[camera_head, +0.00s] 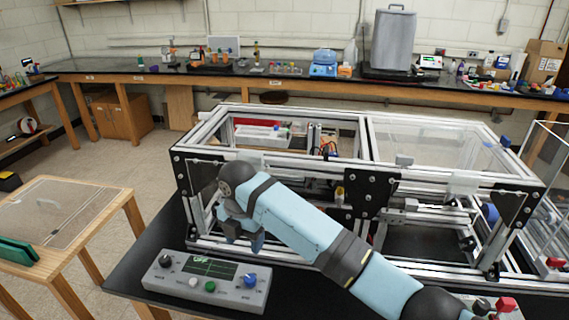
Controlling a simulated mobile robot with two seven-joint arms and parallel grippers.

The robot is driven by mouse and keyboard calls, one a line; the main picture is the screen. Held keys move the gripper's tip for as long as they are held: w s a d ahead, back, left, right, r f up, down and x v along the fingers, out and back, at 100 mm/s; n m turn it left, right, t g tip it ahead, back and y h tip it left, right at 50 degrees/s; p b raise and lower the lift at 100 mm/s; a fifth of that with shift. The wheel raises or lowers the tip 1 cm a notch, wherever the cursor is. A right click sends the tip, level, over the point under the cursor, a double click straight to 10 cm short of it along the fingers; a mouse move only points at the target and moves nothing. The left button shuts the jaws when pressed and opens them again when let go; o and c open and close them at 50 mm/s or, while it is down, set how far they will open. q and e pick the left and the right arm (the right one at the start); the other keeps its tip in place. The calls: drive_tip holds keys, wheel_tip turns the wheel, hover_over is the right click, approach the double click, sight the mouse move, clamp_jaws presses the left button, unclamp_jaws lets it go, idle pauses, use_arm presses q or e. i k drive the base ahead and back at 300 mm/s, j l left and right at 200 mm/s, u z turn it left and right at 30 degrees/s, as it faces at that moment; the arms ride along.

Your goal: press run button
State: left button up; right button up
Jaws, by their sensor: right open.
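A grey control box (178,282) lies on the black table in front of the extrusion frame. It has a small green-traced screen (208,268), a black knob (165,261), a white button (193,281), a green button (210,286) and a blue knob (250,280). The labels are too small to read, so I cannot tell which one is marked run. My right gripper (242,240) is open, with its fingers pointing down above and behind the right part of the box, apart from the buttons. My left gripper is not in view.
The aluminium extrusion frame (365,150) with clear panels stands right behind my right arm. Another box with a red knob (507,304) sits at the lower right. A wooden side table (60,215) stands at the left. Black table is bare left of the control box.

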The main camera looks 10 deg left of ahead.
sight(210, 286)
drive_tip(key=k, duration=1)
